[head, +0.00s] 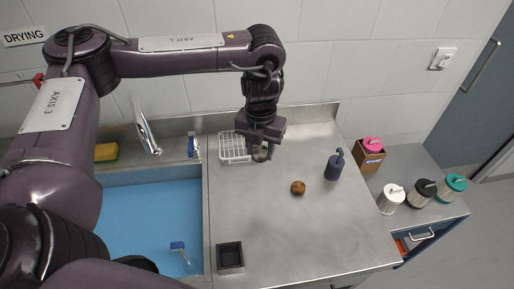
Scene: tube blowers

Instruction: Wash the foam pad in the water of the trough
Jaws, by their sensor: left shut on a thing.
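A yellow and green block that looks like the foam pad (106,152) lies on the ledge behind the trough (206,230), at its back left. The trough holds blue water (140,215). My left gripper (261,146) points down over the back of the steel counter, just right of the white wire rack. It is shut on a small grey-green thing (260,154), partly hidden by the fingers; I cannot tell exactly what it is. The gripper is well to the right of the foam pad. My right gripper is not in view.
A wire rack (233,148), brown ball (298,187), dark dispenser (335,166) and black square cup (230,257) stand on the counter (300,230). A blue-headed brush (178,246) is in the trough. A faucet (146,128) rises behind it. The counter's middle is mostly clear.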

